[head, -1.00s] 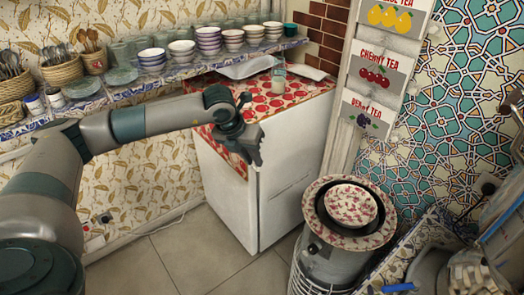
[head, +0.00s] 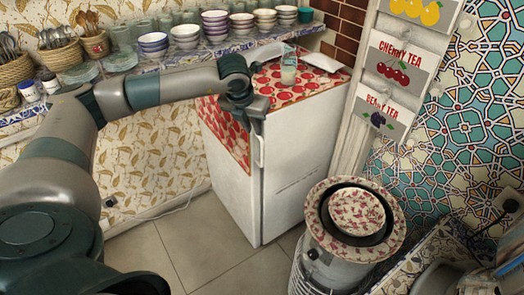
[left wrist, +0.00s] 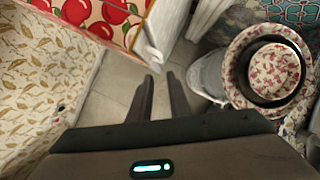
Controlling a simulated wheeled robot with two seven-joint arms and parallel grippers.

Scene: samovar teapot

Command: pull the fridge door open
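The white fridge (head: 303,165) stands against the wall, with a red cherry-pattern cloth over its top and hanging down one side. A white vertical handle (head: 259,151) sits near its front vertical edge. The door looks closed. My left gripper (head: 257,108) is at the top of that edge, just above the handle, and hides part of the corner. In the left wrist view, its two dark fingers (left wrist: 160,80) are apart with only floor between them. The handle (left wrist: 150,47) shows just beyond the fingertips, not between them. My right gripper is not in view.
A metal cylinder topped by a patterned bowl (head: 355,212) stands right of the fridge, close to it. A shelf (head: 180,75) with bowls, glasses and baskets runs along the back wall. A glass jar (head: 288,72) stands on the fridge. Tiled floor (head: 200,245) in front is clear.

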